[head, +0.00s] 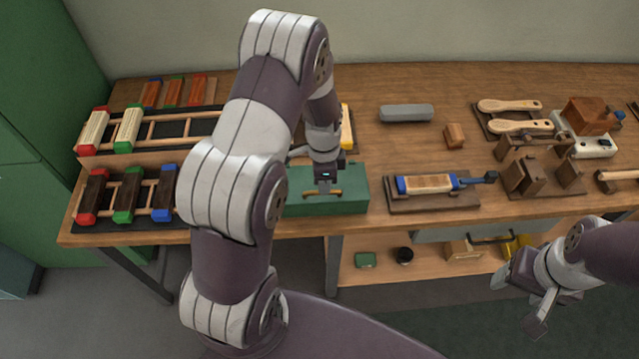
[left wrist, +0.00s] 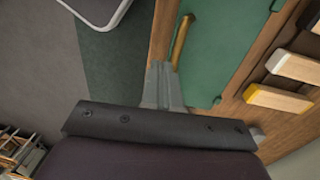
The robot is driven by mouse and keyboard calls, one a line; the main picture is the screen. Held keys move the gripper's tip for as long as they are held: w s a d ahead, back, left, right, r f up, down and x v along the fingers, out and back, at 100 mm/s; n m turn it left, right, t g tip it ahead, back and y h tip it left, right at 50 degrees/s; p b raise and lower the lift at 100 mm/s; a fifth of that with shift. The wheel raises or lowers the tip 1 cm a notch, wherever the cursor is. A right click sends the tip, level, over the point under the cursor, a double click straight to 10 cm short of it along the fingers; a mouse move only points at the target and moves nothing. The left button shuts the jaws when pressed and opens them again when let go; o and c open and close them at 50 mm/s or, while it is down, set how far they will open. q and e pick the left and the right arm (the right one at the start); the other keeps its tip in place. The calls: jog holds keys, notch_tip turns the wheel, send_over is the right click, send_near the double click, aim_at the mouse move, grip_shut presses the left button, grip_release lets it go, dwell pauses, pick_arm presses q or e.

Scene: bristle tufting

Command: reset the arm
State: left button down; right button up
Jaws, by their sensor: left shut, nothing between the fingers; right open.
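My left arm reaches up and over the bench in the head view. My left gripper (head: 323,186) is at the green box (head: 352,203) with a brass handle at the bench's front edge. In the left wrist view its fingers (left wrist: 163,88) are together with nothing between them, beside the handle (left wrist: 182,42). I cannot tell whether they touch the box. My right gripper (head: 522,300) is open and empty at the lower right, in front of the bench and below its top.
Racks at the left hold several colour-ended blocks (head: 128,127). A blue-ended block (head: 427,183) lies on a wooden fixture right of the box. A grey bar (head: 406,112), brushes (head: 510,106) and wooden fixtures stand further right. A lower shelf (head: 385,278) holds small items. Bare bench (head: 400,145) shows mid-table.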

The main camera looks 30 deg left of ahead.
pick_arm(q)
notch_tip(320, 180, up, 11)
jog(key=s+b, duration=0.2)
jog(key=b, duration=0.1)
jog(key=s+d+r+n+t, duration=0.1)
jog(key=s+d+n, duration=0.4)
jog(key=s+n, duration=0.5)
jog(key=shift+r+n+t+y, duration=0.3)
jog(key=shift+r+n+t, duration=0.1)
jog(key=shift+n+t, duration=0.25)
pick_arm(e)
jog(key=shift+s+a+f, duration=0.15)
jog(key=shift+s+f, duration=0.1)
jog(key=shift+f, duration=0.2)
